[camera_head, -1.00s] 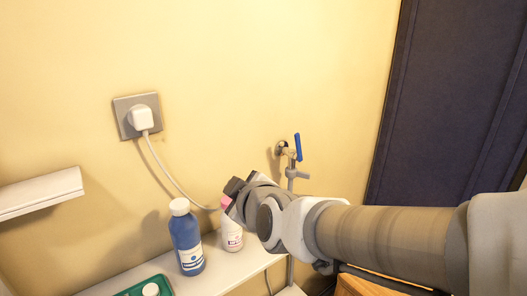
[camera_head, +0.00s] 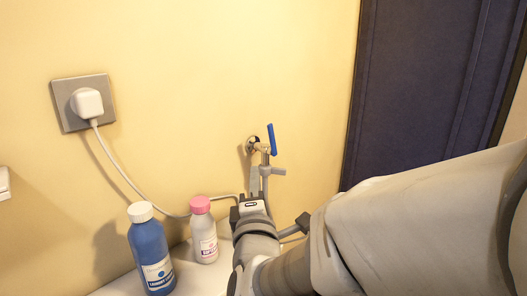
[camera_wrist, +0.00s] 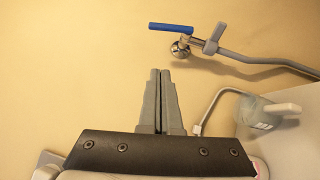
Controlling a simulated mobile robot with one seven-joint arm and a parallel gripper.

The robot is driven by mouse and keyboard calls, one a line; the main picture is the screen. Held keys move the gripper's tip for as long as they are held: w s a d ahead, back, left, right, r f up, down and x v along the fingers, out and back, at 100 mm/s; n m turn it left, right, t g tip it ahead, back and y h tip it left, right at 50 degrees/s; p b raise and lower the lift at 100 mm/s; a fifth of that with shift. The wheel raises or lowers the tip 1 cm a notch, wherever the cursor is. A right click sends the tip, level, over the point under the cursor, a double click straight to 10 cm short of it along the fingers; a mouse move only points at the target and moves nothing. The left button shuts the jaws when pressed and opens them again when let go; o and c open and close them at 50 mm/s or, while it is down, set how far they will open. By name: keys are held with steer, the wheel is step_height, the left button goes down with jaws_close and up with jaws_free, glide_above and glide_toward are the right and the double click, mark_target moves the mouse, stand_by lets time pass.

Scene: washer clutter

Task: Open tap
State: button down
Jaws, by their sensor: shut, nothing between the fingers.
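The tap (camera_head: 266,147) sticks out of the yellow wall, with a blue lever handle (camera_head: 272,139) standing nearly upright in the head view. In the wrist view the tap (camera_wrist: 182,48) is near the top centre, and its blue handle (camera_wrist: 172,27) lies across the picture. A grey hose (camera_wrist: 262,60) runs from it to the right. My gripper (camera_head: 254,170) is just below and left of the tap in the head view, pointing at the wall. In the wrist view my gripper (camera_wrist: 157,72) has its two fingers together and empty, apart from the handle.
A blue bottle (camera_head: 151,254) and a pink-capped white bottle (camera_head: 203,236) stand on a white shelf left of my arm. A plug (camera_head: 87,102) sits in a wall socket, its cable passing behind the bottles. A dark panel (camera_head: 424,90) is at right.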

glide_toward(270, 134)
steer(key=w+a, duration=0.4)
steer(key=shift+w+d+r, duration=0.1)
steer(key=shift+w+d, duration=0.6)
steer(key=shift+d, duration=0.05)
steer(key=shift+w+d+r, duration=0.15)
steer(key=shift+w+d, duration=0.55)
steer(key=shift+w, duration=0.05)
steer(key=m+p, duration=0.1)
steer(key=p, duration=0.1)
steer(key=r+m+g+p, duration=0.1)
steer(key=p, duration=0.1)
steer(key=shift+w+d+r+g, duration=0.25)
steer(key=shift+w+d+g, duration=0.05)
steer(key=shift+w+d, duration=0.1)
steer(key=shift+w+d+f+p, duration=0.1)
steer(key=shift+p, duration=0.3)
steer(key=shift+f, duration=0.1)
